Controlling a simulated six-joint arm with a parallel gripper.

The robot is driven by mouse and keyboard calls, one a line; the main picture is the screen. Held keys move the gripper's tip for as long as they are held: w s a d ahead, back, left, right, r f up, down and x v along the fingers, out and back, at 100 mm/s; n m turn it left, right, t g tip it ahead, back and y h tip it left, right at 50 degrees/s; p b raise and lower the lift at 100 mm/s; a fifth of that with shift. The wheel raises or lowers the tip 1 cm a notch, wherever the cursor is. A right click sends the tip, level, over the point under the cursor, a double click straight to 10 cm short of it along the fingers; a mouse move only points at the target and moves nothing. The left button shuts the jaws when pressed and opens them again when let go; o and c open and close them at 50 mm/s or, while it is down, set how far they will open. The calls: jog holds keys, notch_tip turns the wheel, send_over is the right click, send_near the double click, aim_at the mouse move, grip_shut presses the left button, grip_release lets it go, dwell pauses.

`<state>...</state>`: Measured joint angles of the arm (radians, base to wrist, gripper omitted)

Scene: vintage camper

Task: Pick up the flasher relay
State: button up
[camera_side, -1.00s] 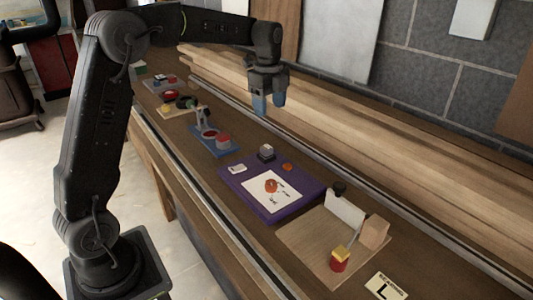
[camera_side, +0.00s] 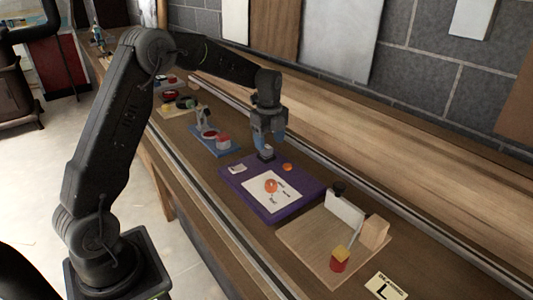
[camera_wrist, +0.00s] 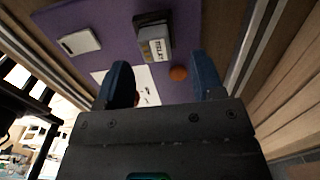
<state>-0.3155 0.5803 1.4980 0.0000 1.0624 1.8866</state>
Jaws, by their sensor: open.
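The flasher relay appears to be the small dark grey block (camera_side: 266,153) near the far edge of the purple mat (camera_side: 307,198). In the wrist view the block (camera_wrist: 153,45) shows a pale label with print too blurred to read surely. My gripper (camera_side: 269,141) is open and points down just above the block. In the wrist view its blue fingers (camera_wrist: 161,66) are spread apart, and the block lies beyond the fingertips, between their lines. Nothing is held. In the side view the fingers hide part of the block's top.
On the mat are a white sheet (camera_side: 258,195) with an orange dome (camera_side: 271,186), a small orange piece (camera_side: 287,167) close to the block, and a white item (camera_side: 237,169). A wooden tray (camera_side: 310,255) with upright blocks stands nearer, a blue tray (camera_side: 209,147) farther away. Rails edge the bench.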

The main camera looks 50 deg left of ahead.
aim_at(268, 148)
jog(key=shift+s+f, duration=0.15)
jog(key=shift+f, duration=1.65)
jog(key=c, duration=1)
